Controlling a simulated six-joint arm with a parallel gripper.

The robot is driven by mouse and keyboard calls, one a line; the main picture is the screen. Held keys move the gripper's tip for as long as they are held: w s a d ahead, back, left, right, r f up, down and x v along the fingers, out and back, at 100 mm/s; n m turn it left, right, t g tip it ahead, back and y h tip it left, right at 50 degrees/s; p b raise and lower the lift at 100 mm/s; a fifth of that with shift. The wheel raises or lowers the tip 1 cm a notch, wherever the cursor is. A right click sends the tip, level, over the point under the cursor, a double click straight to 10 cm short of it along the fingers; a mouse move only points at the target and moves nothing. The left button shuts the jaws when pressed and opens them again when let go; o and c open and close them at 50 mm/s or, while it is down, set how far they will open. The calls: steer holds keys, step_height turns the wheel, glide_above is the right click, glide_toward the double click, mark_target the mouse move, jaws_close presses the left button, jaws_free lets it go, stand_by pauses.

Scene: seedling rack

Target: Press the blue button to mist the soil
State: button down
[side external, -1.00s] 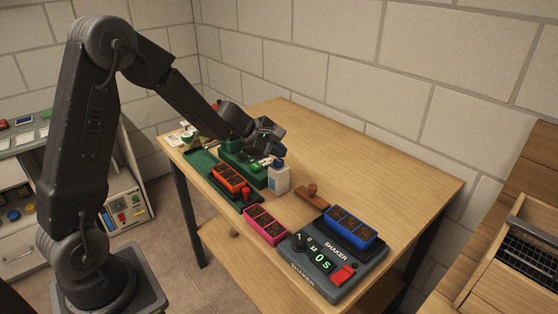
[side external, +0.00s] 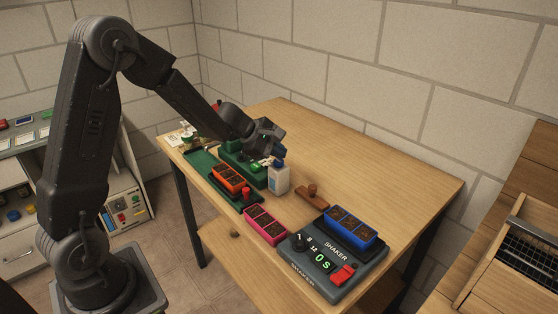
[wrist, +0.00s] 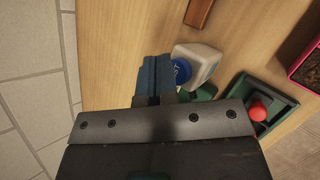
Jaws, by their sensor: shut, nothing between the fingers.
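My gripper (wrist: 152,82) is shut and empty, its fingers pointing down. In the side view my gripper (side external: 266,152) is low over the green station (side external: 236,158) at the far side of the table, near the white bottle. The bottle (side external: 279,180) stands beside it with a blue cap; in the wrist view the blue cap (wrist: 181,71) lies just right of my fingers. I cannot make out a separate blue button; my gripper covers part of the station.
A pink soil tray (side external: 265,226) lies toward the front. A grey shaker (side external: 316,271) carries a blue soil tray (side external: 350,237) and reads 0 S. A wooden tool (side external: 312,198) lies behind the pink tray. The table's right back is clear.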

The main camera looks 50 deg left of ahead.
mark_target(278, 162)
steer(key=shift+f, duration=0.35)
stand_by(0.3)
steer(key=shift+r, duration=0.5)
steer(key=shift+r, duration=0.1)
steer(key=shift+r, duration=2.9)
